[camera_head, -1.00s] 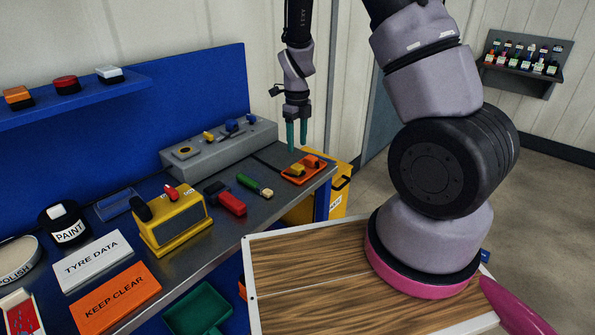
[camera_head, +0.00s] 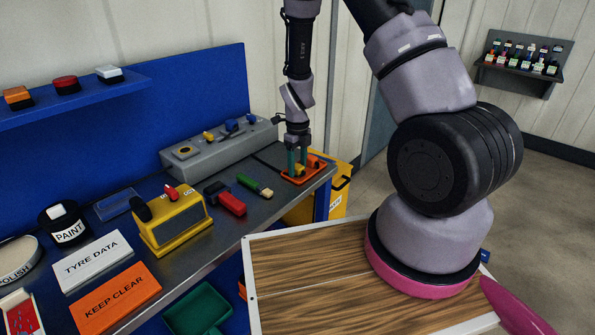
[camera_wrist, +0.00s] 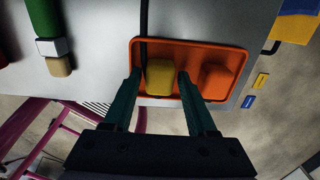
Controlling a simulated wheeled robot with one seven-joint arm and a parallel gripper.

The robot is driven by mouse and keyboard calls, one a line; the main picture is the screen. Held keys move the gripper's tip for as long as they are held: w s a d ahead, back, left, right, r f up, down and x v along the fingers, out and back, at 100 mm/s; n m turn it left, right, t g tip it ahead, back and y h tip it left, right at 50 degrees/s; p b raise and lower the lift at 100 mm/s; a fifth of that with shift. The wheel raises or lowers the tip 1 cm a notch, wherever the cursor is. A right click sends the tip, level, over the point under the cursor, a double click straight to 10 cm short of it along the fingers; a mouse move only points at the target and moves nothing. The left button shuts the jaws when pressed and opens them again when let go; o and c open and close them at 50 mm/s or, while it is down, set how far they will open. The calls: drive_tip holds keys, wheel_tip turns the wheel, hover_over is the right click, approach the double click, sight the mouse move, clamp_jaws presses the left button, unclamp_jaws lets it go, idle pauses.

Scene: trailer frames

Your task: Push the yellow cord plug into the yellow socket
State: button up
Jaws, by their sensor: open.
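The yellow cord plug (camera_wrist: 159,77) lies in a shallow orange tray (camera_wrist: 197,43) on the bench. It sits between the two teal fingers of my gripper (camera_wrist: 157,80), which are apart on either side of it; I cannot tell if either touches. A black cord (camera_wrist: 144,18) runs from the tray area up the wrist view. In the head view my gripper (camera_head: 297,168) is lowered over the tray, partly hiding the plug. A grey panel box (camera_head: 220,149) at the back of the bench has a yellow-ringed round socket (camera_head: 185,150) at its left.
An orange block-like plug (camera_wrist: 216,80) lies in the tray close beside the right finger. The bench edge is near the tray.

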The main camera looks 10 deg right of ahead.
sight(297, 165)
drive_tip(key=shift+f, duration=0.25)
drive_tip(key=shift+c, duration=0.3)
clamp_jaws()
drive_tip(key=shift+r, duration=0.1)
wheel_tip(297, 165, up, 10)
idle(0.4)
